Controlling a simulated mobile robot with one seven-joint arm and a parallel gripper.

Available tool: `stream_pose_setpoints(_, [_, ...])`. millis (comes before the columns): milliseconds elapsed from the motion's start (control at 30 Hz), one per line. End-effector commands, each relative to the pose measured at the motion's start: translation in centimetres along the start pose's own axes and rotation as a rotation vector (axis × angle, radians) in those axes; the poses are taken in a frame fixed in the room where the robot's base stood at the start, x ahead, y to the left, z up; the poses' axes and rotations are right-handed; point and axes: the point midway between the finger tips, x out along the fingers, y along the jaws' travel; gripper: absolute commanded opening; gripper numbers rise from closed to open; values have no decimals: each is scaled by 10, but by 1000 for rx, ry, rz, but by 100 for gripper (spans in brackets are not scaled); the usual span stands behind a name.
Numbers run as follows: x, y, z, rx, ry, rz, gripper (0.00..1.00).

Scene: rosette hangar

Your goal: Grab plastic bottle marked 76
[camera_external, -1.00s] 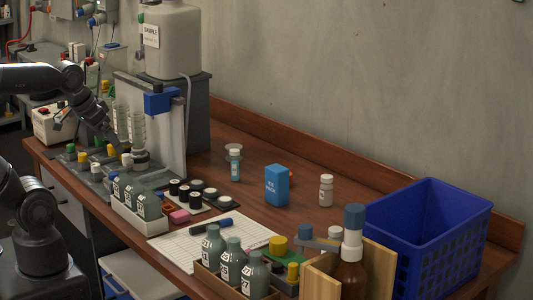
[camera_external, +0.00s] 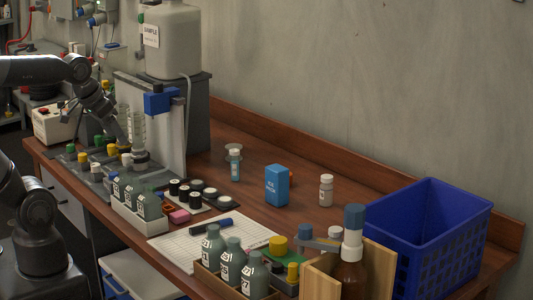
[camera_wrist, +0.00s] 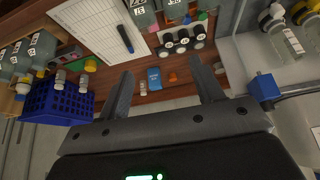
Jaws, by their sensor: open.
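Several grey-green plastic bottles with white number labels stand in two groups. One group (camera_external: 230,262) is in a wooden tray at the front, the other (camera_external: 131,194) in a white tray at the left. The wrist view shows one group (camera_wrist: 40,48) at the left and another (camera_wrist: 142,16) at the top. The numbers are too small to read surely, so I cannot tell which bottle is marked 76. My gripper (camera_wrist: 163,82) is open and empty, its fingers apart above the bench. In the external view my gripper (camera_external: 122,134) is near the rack at the bench's left end, its fingers unclear.
A clear-walled stand with a blue clamp (camera_external: 160,102) and a large sample container (camera_external: 172,42) stand beside the arm. Black-capped vials (camera_external: 184,189) sit right of the white tray. A blue ice pack (camera_external: 277,185) and blue crate (camera_external: 425,240) are farther right. The bench centre is fairly clear.

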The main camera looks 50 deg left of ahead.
Motion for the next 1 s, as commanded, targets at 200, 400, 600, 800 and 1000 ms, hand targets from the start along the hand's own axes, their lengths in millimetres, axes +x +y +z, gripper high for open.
stream_pose_setpoints(200, [6,11,-77,39,-19,35,61])
stream_pose_setpoints(400, [25,24,-148,77,-32,63,61])
stream_pose_setpoints(600, [58,41,-215,117,-44,87,61])
stream_pose_setpoints(800, [103,63,-274,159,-56,108,61])
stream_pose_setpoints(1000, [159,89,-323,206,-68,125,61])
